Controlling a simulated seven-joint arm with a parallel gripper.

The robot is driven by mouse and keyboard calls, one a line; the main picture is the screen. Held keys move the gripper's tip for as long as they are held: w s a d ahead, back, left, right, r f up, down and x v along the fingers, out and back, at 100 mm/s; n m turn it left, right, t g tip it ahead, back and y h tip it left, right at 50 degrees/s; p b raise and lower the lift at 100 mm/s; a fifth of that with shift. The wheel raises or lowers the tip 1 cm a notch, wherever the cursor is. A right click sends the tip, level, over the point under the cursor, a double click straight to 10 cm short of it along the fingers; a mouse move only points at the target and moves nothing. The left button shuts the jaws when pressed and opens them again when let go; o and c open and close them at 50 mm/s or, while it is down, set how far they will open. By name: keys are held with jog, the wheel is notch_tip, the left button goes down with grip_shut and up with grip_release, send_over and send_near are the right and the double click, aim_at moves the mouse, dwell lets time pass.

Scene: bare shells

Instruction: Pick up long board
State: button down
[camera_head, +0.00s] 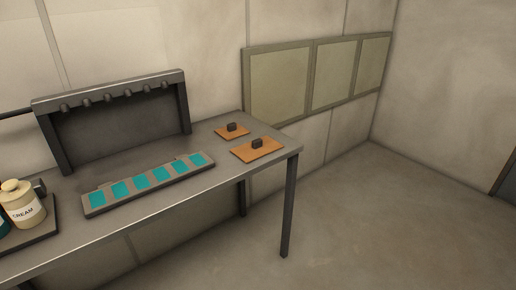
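Two orange-brown boards with dark block handles lie flat on the right end of the grey table. The longer board (270,153) is nearer the front right corner, with its dark handle (257,143) standing up from its top. The smaller board (222,133) lies behind it and to its left, with a similar dark handle (232,127). The two boards are apart. My gripper is not in view.
The grey table (215,178) also holds a tray (95,210) with several teal squares, a dark rack (110,128) behind it, and a cream-coloured bottle (22,204) at the far left. Framed panels (332,75) line the wall. The floor at right is clear.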

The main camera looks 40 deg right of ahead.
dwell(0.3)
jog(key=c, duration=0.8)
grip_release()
